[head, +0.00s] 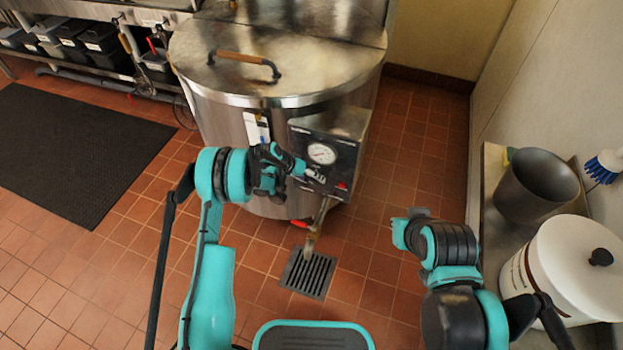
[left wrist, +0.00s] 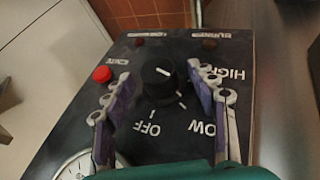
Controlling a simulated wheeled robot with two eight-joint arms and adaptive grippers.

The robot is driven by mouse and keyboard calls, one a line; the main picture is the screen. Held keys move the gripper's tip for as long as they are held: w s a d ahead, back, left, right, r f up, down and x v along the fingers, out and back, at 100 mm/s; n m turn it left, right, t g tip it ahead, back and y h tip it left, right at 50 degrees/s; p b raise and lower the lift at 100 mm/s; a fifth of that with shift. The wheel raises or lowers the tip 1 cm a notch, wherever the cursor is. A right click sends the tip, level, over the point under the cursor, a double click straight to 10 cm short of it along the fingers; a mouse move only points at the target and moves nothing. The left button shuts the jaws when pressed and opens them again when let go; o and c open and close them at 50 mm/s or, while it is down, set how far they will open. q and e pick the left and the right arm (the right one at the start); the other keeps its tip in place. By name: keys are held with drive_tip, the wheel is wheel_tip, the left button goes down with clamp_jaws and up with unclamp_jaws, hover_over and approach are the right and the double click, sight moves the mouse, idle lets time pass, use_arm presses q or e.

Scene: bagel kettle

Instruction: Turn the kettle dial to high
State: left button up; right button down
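The large steel kettle (head: 225,115) stands at the top centre of the head view. Its dark control panel (head: 343,148) has a round white gauge and a red button. My left gripper (head: 308,172) is at the panel's front and hides the dial in the head view. In the left wrist view the black dial (left wrist: 160,84) sits between the two fingers of my open left gripper (left wrist: 159,76). A gap shows beside the dial. Labels OFF, LOW and HIGH appear upside down around it; a white mark shows on its top. My right gripper (head: 408,228) is away from the kettle; its fingers are unclear.
A red button (left wrist: 102,74) and part of the gauge (left wrist: 76,168) lie left of the dial. A floor drain (head: 307,273) lies below the kettle. A grey pot (head: 535,190) and a white lidded bucket (head: 570,265) stand at the right. A black mat (head: 75,150) lies left.

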use_arm(q)
drive_tip(key=v, duration=1.2)
